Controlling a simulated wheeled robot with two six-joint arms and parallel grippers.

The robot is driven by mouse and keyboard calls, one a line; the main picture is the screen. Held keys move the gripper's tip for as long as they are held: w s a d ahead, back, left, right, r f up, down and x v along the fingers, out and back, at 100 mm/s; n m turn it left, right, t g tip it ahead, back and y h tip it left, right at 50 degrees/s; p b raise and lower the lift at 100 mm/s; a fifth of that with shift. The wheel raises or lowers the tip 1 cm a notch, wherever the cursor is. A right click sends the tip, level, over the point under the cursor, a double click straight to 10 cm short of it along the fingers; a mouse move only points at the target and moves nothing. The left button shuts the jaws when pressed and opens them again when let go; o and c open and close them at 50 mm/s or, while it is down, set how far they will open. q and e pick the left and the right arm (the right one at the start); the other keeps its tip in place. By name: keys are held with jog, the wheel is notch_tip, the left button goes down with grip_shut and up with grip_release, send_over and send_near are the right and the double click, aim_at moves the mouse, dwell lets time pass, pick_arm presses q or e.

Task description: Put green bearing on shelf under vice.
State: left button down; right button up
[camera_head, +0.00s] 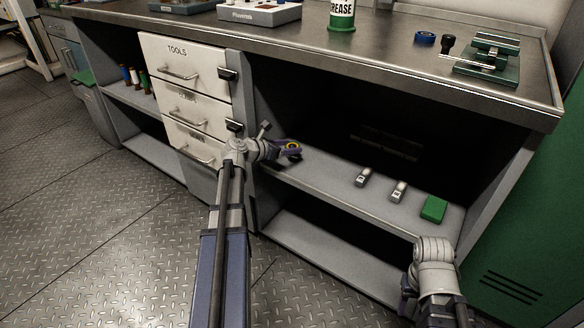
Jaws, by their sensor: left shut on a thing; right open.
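My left gripper (291,150) is at the left end of the shelf (330,173) under the bench top. It is shut on a small ring-shaped bearing (294,147) that shows a yellow ring. The dark fingers hide part of it, and I cannot make out a green colour on it. Whether it touches the shelf I cannot tell. The green vice (490,58) stands on the bench top at the right, above the shelf. My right gripper (407,293) is open, low at the right in front of the shelf, and mostly hidden by its own wrist.
Two small pale items (363,177) (398,191) and a green block (434,209) stand on the shelf's right half. White drawers (185,95) stand left of the opening.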

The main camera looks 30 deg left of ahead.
aim_at(289, 166)
pick_arm(q)
notch_tip(289, 166, down, 2)
jog(key=shift+b, duration=0.45)
pick_arm(e)
notch_tip(289, 166, down, 2)
jog(key=shift+f, duration=0.1)
pick_arm(q)
notch_tip(289, 166, down, 4)
jog(key=b, duration=0.3)
jog(key=shift+r+b, duration=0.2)
jog(key=shift+b, duration=0.1)
pick_arm(e)
notch_tip(289, 166, down, 4)
jog(key=shift+r, duration=0.25)
pick_arm(q)
jog(key=shift+f, duration=0.2)
jog(key=shift+c, duration=0.6)
grip_release()
pick_arm(e)
jog(key=shift+f, duration=0.15)
pick_arm(q)
jog(key=shift+r, duration=0.1)
